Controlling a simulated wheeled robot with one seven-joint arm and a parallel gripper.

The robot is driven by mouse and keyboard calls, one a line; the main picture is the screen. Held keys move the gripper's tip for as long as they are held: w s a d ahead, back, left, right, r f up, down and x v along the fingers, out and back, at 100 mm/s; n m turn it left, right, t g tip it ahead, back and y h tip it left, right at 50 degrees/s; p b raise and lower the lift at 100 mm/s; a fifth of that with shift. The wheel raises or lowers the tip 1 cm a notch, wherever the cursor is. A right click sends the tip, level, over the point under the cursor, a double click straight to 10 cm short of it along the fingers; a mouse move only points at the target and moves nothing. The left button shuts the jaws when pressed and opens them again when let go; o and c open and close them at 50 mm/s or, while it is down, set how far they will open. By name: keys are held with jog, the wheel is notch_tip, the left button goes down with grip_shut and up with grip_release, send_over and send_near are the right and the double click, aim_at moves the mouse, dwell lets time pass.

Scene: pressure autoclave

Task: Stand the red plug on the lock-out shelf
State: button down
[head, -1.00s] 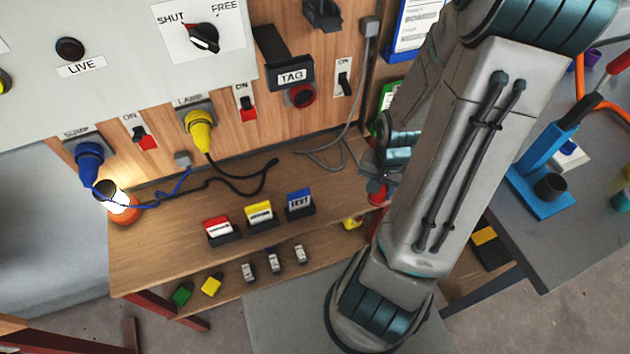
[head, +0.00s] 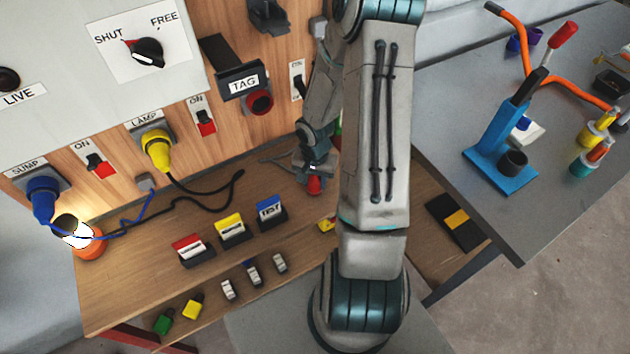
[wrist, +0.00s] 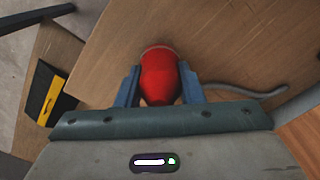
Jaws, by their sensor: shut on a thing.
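The red plug (wrist: 159,74) is between the two blue-grey fingers of my gripper (wrist: 159,88) in the wrist view. My gripper is shut on it. In the head view my gripper (head: 314,172) is at the right part of the wooden shelf (head: 130,285), with the red plug (head: 315,186) below it. I cannot tell whether the plug touches the shelf top. The red socket (head: 259,101) under the TAG flap is empty. My arm hides the shelf to the right of the plug.
Red (head: 192,250), yellow (head: 231,232) and blue (head: 270,212) tag blocks stand left of the plug. A grey cable (wrist: 245,90) lies near it. The yellow plug (head: 158,152) and blue plug (head: 42,200) sit in sockets. A bench (head: 440,110) with a blue stand is at right.

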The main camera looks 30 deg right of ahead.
jog(key=shift+s+f, duration=0.1)
jog(key=shift+f, duration=0.45)
jog(key=c, duration=0.8)
grip_release()
